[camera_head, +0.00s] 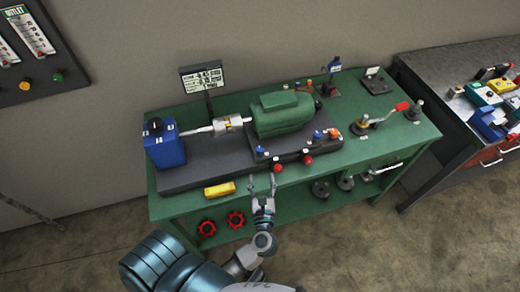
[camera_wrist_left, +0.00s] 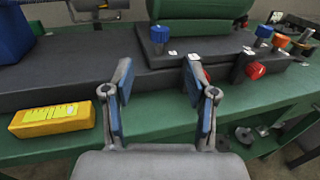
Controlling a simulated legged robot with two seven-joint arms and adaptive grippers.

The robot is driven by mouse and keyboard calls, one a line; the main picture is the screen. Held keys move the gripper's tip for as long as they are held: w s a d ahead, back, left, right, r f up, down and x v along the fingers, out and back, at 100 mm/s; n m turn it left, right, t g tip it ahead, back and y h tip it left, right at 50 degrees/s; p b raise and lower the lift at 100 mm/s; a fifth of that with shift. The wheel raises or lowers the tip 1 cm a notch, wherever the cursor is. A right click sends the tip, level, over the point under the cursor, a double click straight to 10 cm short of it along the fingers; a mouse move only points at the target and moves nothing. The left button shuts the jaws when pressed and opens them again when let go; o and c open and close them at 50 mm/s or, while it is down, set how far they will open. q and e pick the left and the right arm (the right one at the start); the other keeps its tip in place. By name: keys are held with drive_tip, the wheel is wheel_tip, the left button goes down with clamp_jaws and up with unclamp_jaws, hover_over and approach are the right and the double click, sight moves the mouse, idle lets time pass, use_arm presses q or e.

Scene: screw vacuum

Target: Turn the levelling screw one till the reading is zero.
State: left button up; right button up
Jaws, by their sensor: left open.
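A green motor (camera_head: 282,113) sits on a dark base on the green bench (camera_head: 160,205). Blue-topped screws stand at its front left corner (camera_head: 260,151) and front right (camera_head: 317,135). Red knobs face forward at the base's front edge, one left (camera_head: 278,168) and one right (camera_head: 307,160). Small white tags are too small to read, so I cannot tell which screw is number one. The reading board (camera_head: 202,78) behind shows several blurred lines. My left gripper (camera_head: 262,184) is open and empty before the front edge. In the wrist view (camera_wrist_left: 155,85), its right finger partly covers the left red knob (camera_wrist_left: 205,75).
A yellow level-like block (camera_head: 219,189) lies on the bench left of my gripper. A blue box (camera_head: 164,146) and shaft (camera_head: 228,124) are left of the motor. A red-handled tool (camera_head: 385,114) lies right. Red handwheels (camera_head: 235,219) sit on the lower shelf.

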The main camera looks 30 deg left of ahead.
sight(260, 154)
use_arm(q)
drive_tip(key=x, duration=1.2)
drive_tip(key=shift+w+a+p, duration=0.2)
drive_tip(key=shift+w+p, duration=0.1)
drive_tip(key=shift+p, duration=0.1)
use_arm(e)
drive_tip(key=shift+s+d+f, duration=0.1)
drive_tip(key=shift+s+f, duration=0.7)
drive_tip(key=shift+f, duration=0.25)
use_arm(q)
clamp_jaws()
